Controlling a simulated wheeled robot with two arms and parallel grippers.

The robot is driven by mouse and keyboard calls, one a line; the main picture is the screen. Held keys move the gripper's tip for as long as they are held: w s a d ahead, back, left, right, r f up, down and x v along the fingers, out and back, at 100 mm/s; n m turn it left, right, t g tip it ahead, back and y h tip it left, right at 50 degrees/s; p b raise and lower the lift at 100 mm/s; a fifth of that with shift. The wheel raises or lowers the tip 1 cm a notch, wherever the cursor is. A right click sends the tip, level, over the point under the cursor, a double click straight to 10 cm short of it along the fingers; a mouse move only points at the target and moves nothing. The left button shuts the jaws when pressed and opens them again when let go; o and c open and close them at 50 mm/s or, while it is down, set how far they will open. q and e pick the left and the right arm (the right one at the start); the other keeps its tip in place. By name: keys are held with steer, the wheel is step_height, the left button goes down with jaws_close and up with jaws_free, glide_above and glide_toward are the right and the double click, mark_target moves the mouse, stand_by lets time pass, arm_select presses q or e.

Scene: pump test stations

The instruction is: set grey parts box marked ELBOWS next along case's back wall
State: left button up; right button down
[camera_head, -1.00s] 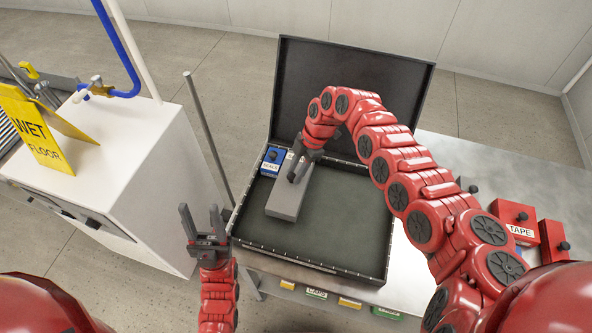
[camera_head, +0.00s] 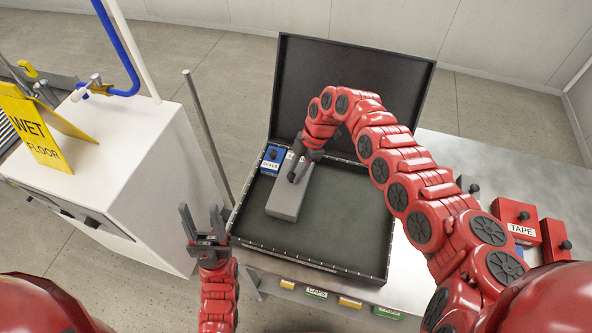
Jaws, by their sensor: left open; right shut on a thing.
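The open black case (camera_head: 340,252) stands on the metal table with its lid raised at the back. The grey parts box (camera_head: 286,198) is inside the case at the back left, just right of a small blue box (camera_head: 271,159). No ELBOWS label can be read on it from here. My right gripper (camera_head: 298,170) is shut on the knob at the grey box's top, and the arm hides part of the case's back wall. I cannot tell whether the box rests fully on the case floor. My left gripper (camera_head: 203,222) is open and empty, left of the case's front left corner.
Red boxes, one marked TAPE (camera_head: 515,222), stand on the table (camera_head: 450,160) at the right. A white cabinet (camera_head: 130,160) with a yellow wet floor sign (camera_head: 35,130) is at the left. A grey post (camera_head: 207,135) rises between cabinet and case. The case's right half is free.

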steer(key=c, duration=0.5)
jaws_free()
steer(key=b+v, duration=0.4)
steer(key=v, duration=1.3)
steer(key=shift+r, duration=0.25)
steer(key=shift+r, duration=0.1)
